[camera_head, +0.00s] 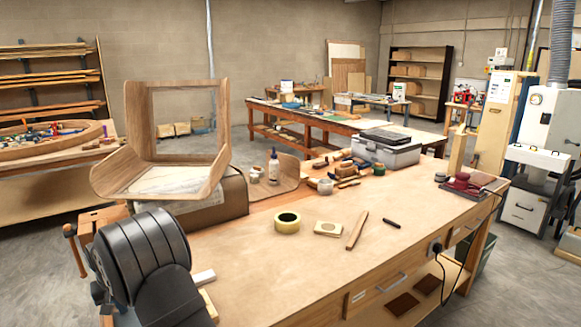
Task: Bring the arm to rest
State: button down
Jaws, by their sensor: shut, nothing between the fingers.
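My gripper is not in view; no fingers or jaws show anywhere. A bent wood lamination (221,107) with an open frame-like back and a curved seat stands at the left end of the workbench (300,285). It rests on or over a dark curved form (235,195); the exact contact is hidden. A black, rounded, ribbed body fills the lower left in front of the bench and hides part of its left end.
A yellow tape roll (287,222), a small wooden block (328,229), a wood strip (357,231) and a dark marker (391,223) lie on the bench. A glue bottle (273,167) and a grey case (385,150) stand behind. The bench's front middle is clear.

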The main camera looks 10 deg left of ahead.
jog(key=shift+w+a, duration=0.45)
jog(key=c, duration=0.8)
grip_release()
jog(key=o, duration=0.4)
jog(key=shift+s+r, duration=0.1)
jog(key=shift+r, duration=0.15)
jog(key=o, duration=0.4)
jog(key=r, duration=0.1)
jog(key=s+r, duration=0.1)
jog(key=s+d+r, duration=0.1)
jog(key=shift+r, duration=0.4)
jog(key=s+d+r+g+h, duration=0.1)
jog(key=s+d+r, duration=0.6)
jog(key=r, duration=0.2)
jog(key=s+d+r+g+h, duration=0.1)
jog(key=s+d+r, duration=0.6)
jog(key=d+r, duration=0.15)
notch_tip(320, 180, down, 9)
jog(key=a, duration=0.1)
jog(key=shift+w, duration=0.25)
